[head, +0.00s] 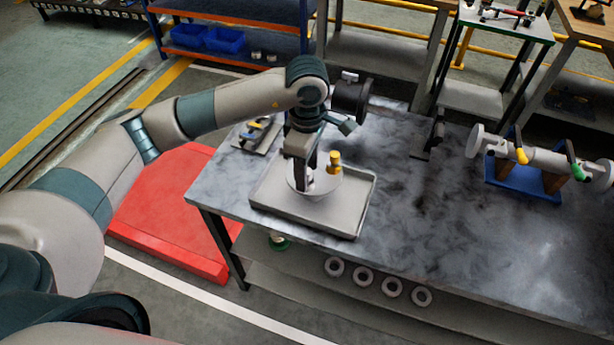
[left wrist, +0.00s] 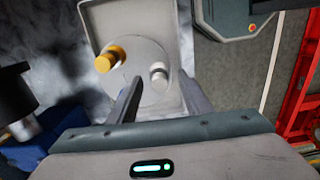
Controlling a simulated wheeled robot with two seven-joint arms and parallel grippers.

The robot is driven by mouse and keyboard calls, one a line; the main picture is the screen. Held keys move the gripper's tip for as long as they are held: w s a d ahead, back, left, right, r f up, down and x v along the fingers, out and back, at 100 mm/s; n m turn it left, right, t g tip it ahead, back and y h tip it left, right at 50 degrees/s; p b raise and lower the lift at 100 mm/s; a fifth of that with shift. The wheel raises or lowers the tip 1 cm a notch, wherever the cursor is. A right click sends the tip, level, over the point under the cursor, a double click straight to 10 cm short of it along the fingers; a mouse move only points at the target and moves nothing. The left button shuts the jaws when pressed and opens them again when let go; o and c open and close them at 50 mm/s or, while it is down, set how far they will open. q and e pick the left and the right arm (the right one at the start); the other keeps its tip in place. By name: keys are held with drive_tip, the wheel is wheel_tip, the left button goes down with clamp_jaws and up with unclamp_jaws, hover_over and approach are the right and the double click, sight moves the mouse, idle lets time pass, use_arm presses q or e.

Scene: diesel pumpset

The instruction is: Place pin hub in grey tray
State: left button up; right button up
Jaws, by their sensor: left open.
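The pin hub (head: 322,187) is a pale round disc with a yellow-topped pin and a silver pin. It lies within the grey tray (head: 362,205) at the table's left end. My left gripper (head: 307,182) points down over the hub and is open. In the left wrist view, the hub (left wrist: 146,87) shows inside the tray (left wrist: 93,9), with the silver pin (left wrist: 158,72) between the open fingers (left wrist: 160,80). The yellow pin (left wrist: 106,61) stands outside them to the left. Whether a finger touches the hub cannot be told. My right gripper is out of view.
A small plate with a tool (head: 257,133) lies behind the tray. A black stand (head: 433,135) is at the table's back edge, and a shaft on a blue cradle (head: 525,180) is at right. The table's middle is clear. Rings (head: 363,277) lie on the lower shelf.

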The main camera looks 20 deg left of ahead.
use_arm(q)
wheel_tip(320, 180, up, 8)
drive_tip(key=b, duration=0.3)
drive_tip(key=shift+r, duration=0.85)
drive_tip(key=shift+s+f, duration=0.1)
